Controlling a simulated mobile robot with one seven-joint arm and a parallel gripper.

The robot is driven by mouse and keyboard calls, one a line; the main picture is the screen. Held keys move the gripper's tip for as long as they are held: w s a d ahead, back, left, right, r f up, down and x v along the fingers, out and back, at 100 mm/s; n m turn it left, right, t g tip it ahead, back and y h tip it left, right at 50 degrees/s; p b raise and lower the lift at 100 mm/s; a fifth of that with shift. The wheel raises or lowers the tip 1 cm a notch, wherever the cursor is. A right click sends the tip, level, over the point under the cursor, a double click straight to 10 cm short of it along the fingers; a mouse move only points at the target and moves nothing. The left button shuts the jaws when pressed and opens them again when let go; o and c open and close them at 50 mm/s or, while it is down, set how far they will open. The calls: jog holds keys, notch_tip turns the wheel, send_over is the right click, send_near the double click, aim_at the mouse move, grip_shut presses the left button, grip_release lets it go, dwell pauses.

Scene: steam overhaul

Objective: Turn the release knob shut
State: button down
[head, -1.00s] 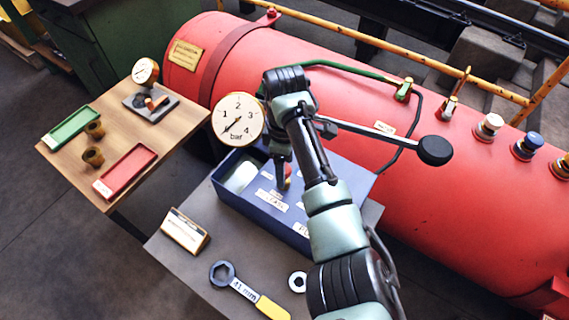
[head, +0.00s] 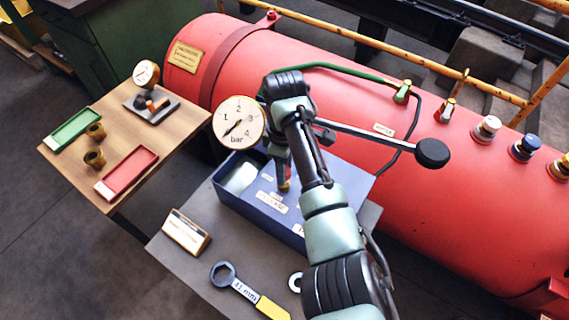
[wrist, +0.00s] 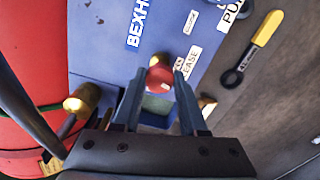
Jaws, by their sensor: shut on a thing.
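The red release knob (wrist: 160,74) sits on the blue box (head: 233,205), beside a white label ending in "EASE". In the wrist view my gripper (wrist: 159,78) has one finger on each side of the knob and is shut on it. In the head view my gripper (head: 284,182) points down onto the box, and my fingers and arm hide most of the knob. The round pressure gauge (head: 239,122), marked "bar", stands behind the box with its needle at the lower left.
A long black-ended lever (head: 432,153) sticks out right, close to my arm. The red boiler (head: 460,210) lies behind. A wooden table (head: 125,125) with trays stands left.

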jog(key=m+p, duration=0.3)
jog(key=shift+a+r, duration=0.1)
jog(key=shift+r, duration=0.1)
jog(key=m+p, duration=0.2)
jog(key=m, duration=0.2)
jog(key=shift+m+p, duration=0.3)
jog(key=shift+m, duration=0.1)
jog(key=m+p, duration=0.1)
jog(key=m, duration=0.3)
jog(key=shift+f, duration=0.1)
jog(key=shift+m+p, duration=0.5)
jog(key=shift+m, duration=1.2)
jog(key=shift+c, duration=2.2)
grip_release()
jog(key=shift+f, duration=0.1)
